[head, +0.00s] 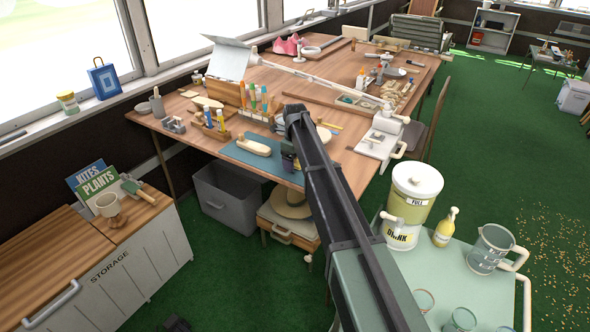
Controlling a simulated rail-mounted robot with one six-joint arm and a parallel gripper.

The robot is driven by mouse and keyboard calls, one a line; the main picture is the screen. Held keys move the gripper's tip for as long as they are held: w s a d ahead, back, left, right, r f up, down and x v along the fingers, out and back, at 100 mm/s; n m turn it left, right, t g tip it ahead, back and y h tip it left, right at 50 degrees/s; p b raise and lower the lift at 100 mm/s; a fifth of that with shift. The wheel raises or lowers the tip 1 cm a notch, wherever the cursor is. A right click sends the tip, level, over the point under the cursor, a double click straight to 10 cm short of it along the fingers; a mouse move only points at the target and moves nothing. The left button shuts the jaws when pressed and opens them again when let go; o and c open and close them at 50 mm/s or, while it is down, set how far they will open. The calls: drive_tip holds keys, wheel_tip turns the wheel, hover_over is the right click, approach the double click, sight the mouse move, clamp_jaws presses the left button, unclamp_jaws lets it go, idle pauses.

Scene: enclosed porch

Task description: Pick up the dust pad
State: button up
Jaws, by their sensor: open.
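A cream oblong pad-like piece (254,147) with a tan edge lies on the blue mat (236,154) near the front edge of the wooden table. It may be the dust pad, but no label is readable. Another pale, flat oblong piece (207,102) lies farther left on the table. My dark arm reaches over the table from the lower right. My gripper (290,162) is partly hidden by the arm and hangs at the right end of the blue mat, just right of the cream piece. It is open, with nothing seen in it.
Paint bottles in a wooden rack (216,130) stand left of the mat, and more bottles (254,100) stand behind it. A drink dispenser (411,200) and glassware stand on a cart at right. A grey bin (227,192) and a straw hat (291,205) are below the table.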

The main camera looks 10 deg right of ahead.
drive_tip(key=shift+r, duration=0.15)
drive_tip(key=c, duration=1)
wheel_tip(320, 180, up, 20)
drive_tip(key=p, duration=2)
